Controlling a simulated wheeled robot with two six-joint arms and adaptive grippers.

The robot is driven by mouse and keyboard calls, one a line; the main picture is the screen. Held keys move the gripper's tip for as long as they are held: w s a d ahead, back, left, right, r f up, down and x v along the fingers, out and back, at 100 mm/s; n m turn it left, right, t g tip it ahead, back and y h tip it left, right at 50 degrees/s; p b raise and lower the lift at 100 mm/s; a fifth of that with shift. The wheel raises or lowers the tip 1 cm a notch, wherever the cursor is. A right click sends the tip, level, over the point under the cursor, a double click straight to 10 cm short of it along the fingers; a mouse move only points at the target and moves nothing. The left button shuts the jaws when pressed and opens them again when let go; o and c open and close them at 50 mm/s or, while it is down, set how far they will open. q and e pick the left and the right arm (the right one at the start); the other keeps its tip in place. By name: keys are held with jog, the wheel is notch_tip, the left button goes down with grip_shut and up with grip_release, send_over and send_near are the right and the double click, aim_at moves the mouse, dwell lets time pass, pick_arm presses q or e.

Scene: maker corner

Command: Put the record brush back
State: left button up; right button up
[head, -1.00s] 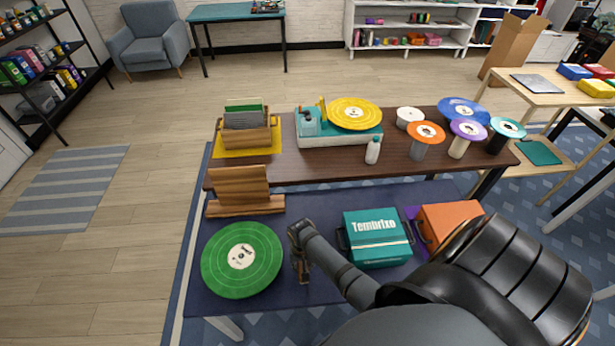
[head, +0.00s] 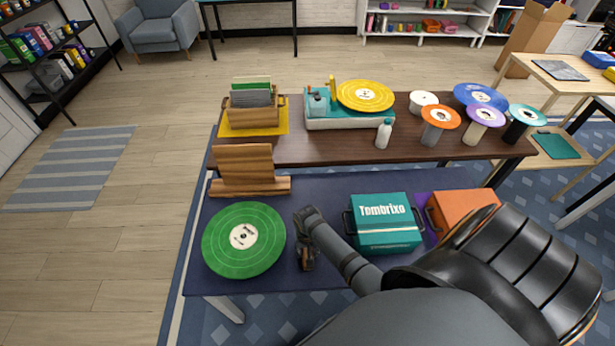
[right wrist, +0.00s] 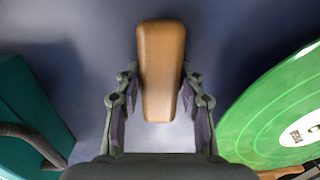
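The record brush (right wrist: 161,60) has a tan wooden back and shows in the right wrist view between the fingers of my right gripper (right wrist: 160,78). The fingertips meet its two long sides. In the head view my right gripper (head: 306,255) points down over the dark blue lower surface, between the green record (head: 265,255) and the teal Tembrixo box (head: 384,238). The brush is mostly hidden by the gripper there, and I cannot tell whether it touches the surface. A wooden stepped stand (head: 245,165) is behind the green record. My left gripper is not in view.
The brown raised shelf (head: 330,150) holds a record crate (head: 253,115), a turntable (head: 318,124), a white bottle (head: 383,134) and several colored discs on posts. An orange box (head: 462,208) stands right of the teal box. Clear blue surface lies between stand and teal box.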

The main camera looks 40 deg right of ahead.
jog(key=o, duration=0.3)
jog(key=shift+r, duration=0.15)
notch_tip(320, 180, up, 12)
jog(key=shift+r, duration=0.1)
dwell(0.6)
